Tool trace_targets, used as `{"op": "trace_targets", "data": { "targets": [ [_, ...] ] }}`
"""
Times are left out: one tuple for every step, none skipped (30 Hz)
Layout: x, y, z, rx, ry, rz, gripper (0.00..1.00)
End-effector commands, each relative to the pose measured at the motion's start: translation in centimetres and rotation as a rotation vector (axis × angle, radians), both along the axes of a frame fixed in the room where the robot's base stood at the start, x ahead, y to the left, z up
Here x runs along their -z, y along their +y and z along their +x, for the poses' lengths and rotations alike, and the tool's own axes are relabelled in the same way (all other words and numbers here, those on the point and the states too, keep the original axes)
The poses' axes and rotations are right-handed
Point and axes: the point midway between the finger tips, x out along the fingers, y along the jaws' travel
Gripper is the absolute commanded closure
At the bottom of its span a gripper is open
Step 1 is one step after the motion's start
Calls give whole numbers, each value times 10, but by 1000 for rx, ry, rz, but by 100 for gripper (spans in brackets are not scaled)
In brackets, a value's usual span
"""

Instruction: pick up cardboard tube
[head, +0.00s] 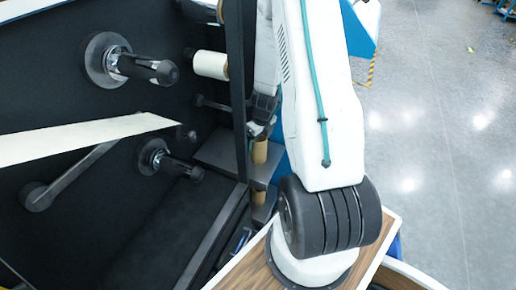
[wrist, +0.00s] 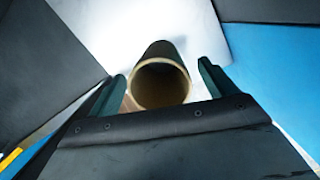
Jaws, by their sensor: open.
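The cardboard tube (wrist: 163,50) is brown and hollow, with its round open end facing the wrist camera. In the wrist view my gripper (wrist: 162,70) is open, with one dark green finger on each side of the tube. A gap shows on the tube's right, and a smaller one on its left. In the head view my gripper (head: 262,128) is partly hidden behind a dark upright post and my arm. A tan piece, seemingly the tube (head: 260,152), shows just below it. How deep the fingers reach along the tube is unclear.
A black machine panel (head: 60,90) on the left carries spindles (head: 145,68) and (head: 170,162), a cream web (head: 85,138) and a cream roll (head: 210,65). The dark upright post (head: 238,70) stands close to my gripper. Open grey floor (head: 430,150) lies to the right.

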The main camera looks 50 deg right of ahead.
Motion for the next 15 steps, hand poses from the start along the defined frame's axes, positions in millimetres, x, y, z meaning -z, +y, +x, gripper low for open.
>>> {"op": "trace_targets", "data": {
  "targets": [
    [6, 0, 1, 1, 1, 1, 16],
    [8, 0, 2, 1, 0, 1, 16],
    [10, 0, 2, -1, -1, 0, 16],
    [12, 0, 3, -2, -1, -1, 16],
    [12, 0, 3, -1, -1, -1, 16],
    [13, 1, 3, -1, -1, -1, 16],
    [13, 1, 3, -1, -2, -1, 16],
    [12, 1, 3, -2, -2, -1, 16],
    [12, 1, 3, -2, -2, -1, 16],
    [12, 1, 3, -3, -2, -1, 16],
    [12, 1, 3, -3, -2, -1, 16],
    [12, 2, 3, -3, -2, -1, 27],
    [12, 2, 3, -3, -2, -1, 36],
    [12, 2, 3, -4, -2, -1, 44],
    [12, 2, 4, -4, -1, -1, 55]
  ]
}}
